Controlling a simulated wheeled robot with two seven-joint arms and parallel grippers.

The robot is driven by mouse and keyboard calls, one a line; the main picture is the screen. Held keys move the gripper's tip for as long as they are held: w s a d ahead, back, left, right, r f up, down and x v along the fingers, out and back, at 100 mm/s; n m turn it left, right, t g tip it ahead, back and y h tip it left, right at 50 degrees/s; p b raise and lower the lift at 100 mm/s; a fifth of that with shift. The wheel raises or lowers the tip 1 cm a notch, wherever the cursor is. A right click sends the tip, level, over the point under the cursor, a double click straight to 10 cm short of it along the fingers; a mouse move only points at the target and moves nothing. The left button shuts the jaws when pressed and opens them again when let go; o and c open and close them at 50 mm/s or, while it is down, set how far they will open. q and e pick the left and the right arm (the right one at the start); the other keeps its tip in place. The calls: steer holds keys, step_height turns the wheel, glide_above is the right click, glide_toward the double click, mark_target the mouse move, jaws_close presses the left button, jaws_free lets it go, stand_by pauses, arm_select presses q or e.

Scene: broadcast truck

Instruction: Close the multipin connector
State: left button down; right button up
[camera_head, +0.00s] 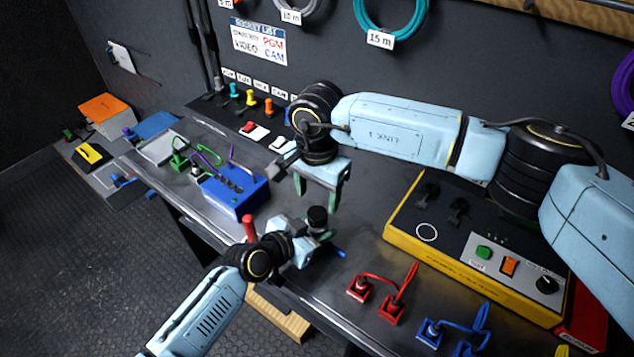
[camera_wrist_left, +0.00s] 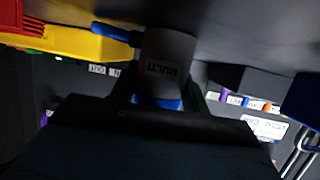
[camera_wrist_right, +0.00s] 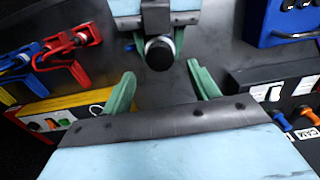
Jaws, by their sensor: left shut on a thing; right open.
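The multipin connector is a grey cylinder marked MULTI (camera_wrist_left: 168,62) in the left wrist view, with a black top (camera_head: 317,217) in the head view. A blue lever (camera_wrist_left: 112,34) sticks out from its side; its blue end also shows in the head view (camera_head: 340,253). My left gripper (camera_head: 308,236) is shut on the connector, near the bench's front edge. My right gripper (camera_head: 316,203) is open, pointing down just above and behind the connector. In the right wrist view the connector's black end (camera_wrist_right: 159,54) lies beyond and between the open green fingers, apart from them.
A blue box (camera_head: 236,190) stands left of the grippers. A yellow-edged control panel (camera_head: 480,262) is at the right. Red clamps (camera_head: 385,290) and blue clamps (camera_head: 455,330) stand along the front edge. A red upright handle (camera_head: 249,228) is close to my left wrist.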

mark_target(317, 212)
steer(key=shift+f, duration=2.6)
steer(key=shift+c, duration=0.4)
steer(key=c, duration=1)
steer(key=o, duration=1.2)
steer(key=shift+c, duration=0.2)
steer(key=shift+r, duration=0.15)
step_height(317, 212, up, 12)
